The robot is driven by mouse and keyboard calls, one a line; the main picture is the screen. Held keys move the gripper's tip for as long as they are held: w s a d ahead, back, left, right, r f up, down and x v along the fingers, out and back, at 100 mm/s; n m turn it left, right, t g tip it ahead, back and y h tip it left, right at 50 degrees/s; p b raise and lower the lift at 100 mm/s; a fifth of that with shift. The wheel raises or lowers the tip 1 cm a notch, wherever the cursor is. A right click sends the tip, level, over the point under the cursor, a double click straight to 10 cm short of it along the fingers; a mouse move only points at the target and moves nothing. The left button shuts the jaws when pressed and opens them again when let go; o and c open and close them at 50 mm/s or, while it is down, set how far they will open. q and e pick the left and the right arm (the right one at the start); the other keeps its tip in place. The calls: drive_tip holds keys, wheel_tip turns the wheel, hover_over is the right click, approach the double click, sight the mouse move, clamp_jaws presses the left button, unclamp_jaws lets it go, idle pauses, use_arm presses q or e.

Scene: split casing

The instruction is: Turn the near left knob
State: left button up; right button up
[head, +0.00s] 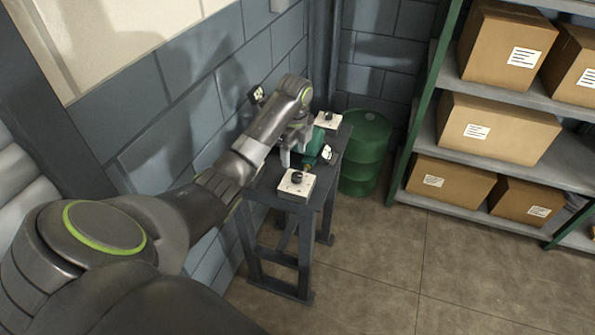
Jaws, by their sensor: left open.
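A white square plate with a black knob (296,177) sits on the near end of the dark table. A similar white plate with a black knob (328,117) sits at the far end. Between them is a green casing (314,142), partly hidden by my left arm. My left gripper (291,154) hangs pointing down over the table, just behind the near knob and to the left of the casing. It is open and appears apart from the near knob. Its fingertips are small and partly overlap the casing. My right gripper is not in view.
The dark table (307,240) stands by a grey block wall. A small dial-like piece (327,154) sits at the table's right edge. A green drum (367,150) stands behind right. Shelves with cardboard boxes (497,127) fill the right. The floor in front is clear.

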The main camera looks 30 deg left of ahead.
use_arm(q)
wheel_tip(320, 180, up, 6)
drive_tip(key=m, duration=0.2)
hover_over(297, 175)
wheel_tip(297, 175, down, 17)
drive_tip(key=shift+r+b, duration=0.1)
drive_tip(key=shift+b, duration=0.9)
drive_tip(key=shift+c, duration=0.4)
drive_tip(key=c, duration=0.9)
